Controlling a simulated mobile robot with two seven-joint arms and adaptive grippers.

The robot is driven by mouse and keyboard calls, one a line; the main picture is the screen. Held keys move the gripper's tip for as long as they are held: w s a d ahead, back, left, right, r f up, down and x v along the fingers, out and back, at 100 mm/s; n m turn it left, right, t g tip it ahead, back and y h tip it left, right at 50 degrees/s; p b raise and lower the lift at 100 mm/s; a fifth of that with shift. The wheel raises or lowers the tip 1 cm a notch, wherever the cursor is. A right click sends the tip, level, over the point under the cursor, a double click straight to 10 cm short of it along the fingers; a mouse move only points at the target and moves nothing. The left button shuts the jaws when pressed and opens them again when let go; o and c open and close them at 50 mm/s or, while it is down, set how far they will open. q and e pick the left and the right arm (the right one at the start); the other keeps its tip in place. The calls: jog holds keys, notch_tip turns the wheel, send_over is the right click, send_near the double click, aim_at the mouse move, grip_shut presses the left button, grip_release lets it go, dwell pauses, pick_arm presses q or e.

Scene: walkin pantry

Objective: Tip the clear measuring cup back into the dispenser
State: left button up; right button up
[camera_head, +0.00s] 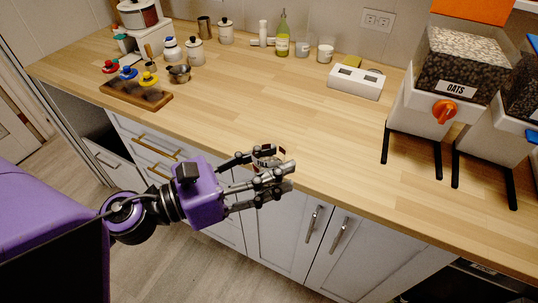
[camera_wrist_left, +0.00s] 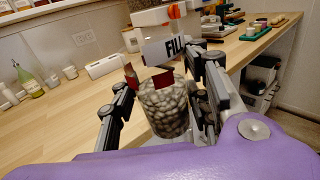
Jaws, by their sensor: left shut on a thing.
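My left gripper (camera_head: 268,177) is shut on the clear measuring cup, holding it in front of the counter's front edge. In the left wrist view the clear cup (camera_wrist_left: 164,108) stands roughly upright between the fingers, filled with pale, rounded pieces. In the head view the fingers hide most of the cup. The dispenser labelled OATS (camera_head: 449,88) stands at the right on black legs, with an orange knob and a clear hopper of grey-brown grains. An orange panel (camera_head: 474,9) shows above the hopper. My right gripper is out of view.
A second dispenser (camera_head: 490,122) stands close beside the first, partly cut off. A white box (camera_head: 355,83), a green bottle (camera_head: 282,34) and jars line the back. A wooden board with coloured knobs (camera_head: 136,94) lies at left. The counter's middle is clear.

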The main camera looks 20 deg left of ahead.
pick_arm(q)
jog(key=f+n+y, duration=0.1)
jog(key=f, duration=0.1)
jog(key=a+f+n+t+y, duration=0.1)
jog(key=f, duration=0.1)
jog(key=s+a+f+t+y, duration=0.1)
jog(key=f, duration=0.1)
jog(key=shift+f+n+y, duration=0.15)
jog(key=shift+n+y, duration=0.25)
jog(key=shift+s+a+f+n+t+y, duration=0.15)
jog(key=shift+s+f+n+t+y, duration=0.15)
jog(key=shift+f, duration=0.3)
jog(key=shift+s+a+f+n+t+y, duration=0.1)
jog(key=shift+s+f+n+t+y, duration=0.15)
jog(key=shift+f+y, duration=0.25)
jog(key=shift+w, duration=0.1)
